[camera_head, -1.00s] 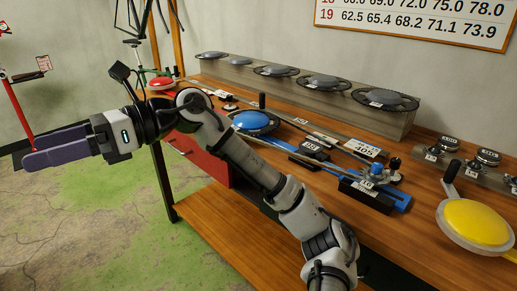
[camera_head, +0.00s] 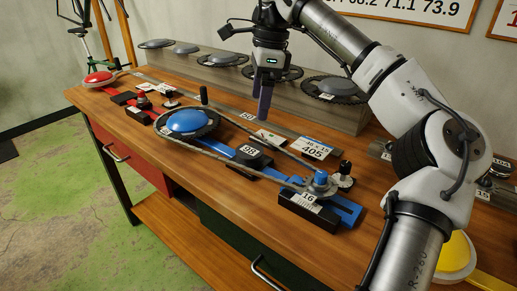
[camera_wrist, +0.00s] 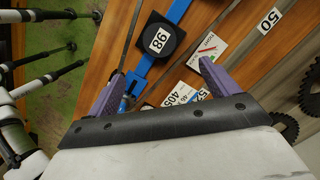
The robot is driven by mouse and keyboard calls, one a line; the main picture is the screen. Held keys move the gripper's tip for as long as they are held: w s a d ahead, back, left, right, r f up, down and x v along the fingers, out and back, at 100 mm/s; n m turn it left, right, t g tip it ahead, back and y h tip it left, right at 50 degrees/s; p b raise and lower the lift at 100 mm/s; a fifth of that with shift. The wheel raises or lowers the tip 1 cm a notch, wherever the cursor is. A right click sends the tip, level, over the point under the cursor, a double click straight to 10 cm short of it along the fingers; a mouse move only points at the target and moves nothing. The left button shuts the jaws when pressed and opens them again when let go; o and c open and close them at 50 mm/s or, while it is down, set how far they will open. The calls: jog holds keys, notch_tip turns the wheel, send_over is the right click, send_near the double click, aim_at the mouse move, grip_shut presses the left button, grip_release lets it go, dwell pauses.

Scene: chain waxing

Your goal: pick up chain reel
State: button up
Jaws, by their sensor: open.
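No thing in view is marked as the chain reel. The likeliest is the blue-domed wheel (camera_head: 187,123) with a dark toothed rim and an upright black handle, on the left of the workbench in the head view. A chain (camera_head: 220,155) loops from it to a small blue-topped part (camera_head: 320,178) at the right end of a blue rail (camera_head: 345,209). My gripper (camera_head: 264,112) points down above the bench, right of the blue-domed wheel. It is open and empty. In the wrist view its purple fingers (camera_wrist: 158,84) are apart, with the block marked 98 (camera_wrist: 165,24) beyond them.
A red-domed wheel (camera_head: 99,78) sits at the far left, a yellow one (camera_head: 456,252) at lower right, partly behind my arm. A grey ledge (camera_head: 225,80) with several dark discs runs along the back. A sign reading 405 (camera_head: 311,148) stands near mid-bench.

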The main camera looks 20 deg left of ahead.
send_over(250, 150)
jog(key=f, duration=0.5)
jog(key=d+f, duration=0.1)
jog(key=f, duration=0.5)
jog(key=a+f, duration=0.1)
jog(key=f, duration=0.1)
jog(key=shift+f+p, duration=0.1)
jog(key=shift+p, duration=0.3)
jog(key=c, duration=1.3)
jog(key=shift+c, duration=0.2)
jog(key=shift+r, duration=0.2)
